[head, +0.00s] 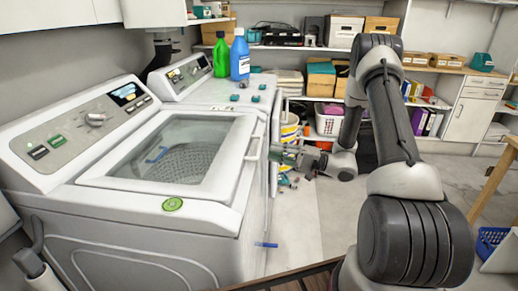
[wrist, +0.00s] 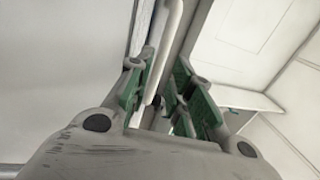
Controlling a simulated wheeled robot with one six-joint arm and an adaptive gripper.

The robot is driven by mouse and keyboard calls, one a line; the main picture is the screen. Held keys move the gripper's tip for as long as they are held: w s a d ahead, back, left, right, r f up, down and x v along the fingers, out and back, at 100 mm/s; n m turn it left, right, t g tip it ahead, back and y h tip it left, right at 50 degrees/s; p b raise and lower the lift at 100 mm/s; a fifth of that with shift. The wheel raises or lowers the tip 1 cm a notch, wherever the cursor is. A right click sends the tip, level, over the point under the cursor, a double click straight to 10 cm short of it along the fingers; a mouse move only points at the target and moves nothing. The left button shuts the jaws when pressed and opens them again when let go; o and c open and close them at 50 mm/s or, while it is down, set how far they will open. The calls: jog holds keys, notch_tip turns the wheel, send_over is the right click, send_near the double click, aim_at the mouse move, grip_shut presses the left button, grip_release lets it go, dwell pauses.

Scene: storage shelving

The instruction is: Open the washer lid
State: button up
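The white washer (head: 140,215) stands at the left with its control panel along the back left. Its glass-topped lid (head: 185,150) lies flat and closed, and the drum shows through the glass. The pale lid handle (head: 253,140) runs along the lid's right edge. My gripper (head: 275,152), with green finger pads, is beside the handle, reaching in from the right. In the wrist view, the handle (wrist: 172,40) passes between the two fingers of my gripper (wrist: 166,78). The fingers are apart; the handle is near the left finger, with a gap to the right one.
A second white machine (head: 215,95) stands behind, with a green bottle (head: 221,55) and a blue bottle (head: 240,58) on top. Shelves with boxes and baskets line the back wall. A white basket (head: 329,122) is behind my arm. Open floor (head: 315,215) lies right of the washer.

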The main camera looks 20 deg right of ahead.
aim_at(259, 146)
jog(key=x, duration=0.6)
jog(key=shift+a, duration=0.1)
grip_shut()
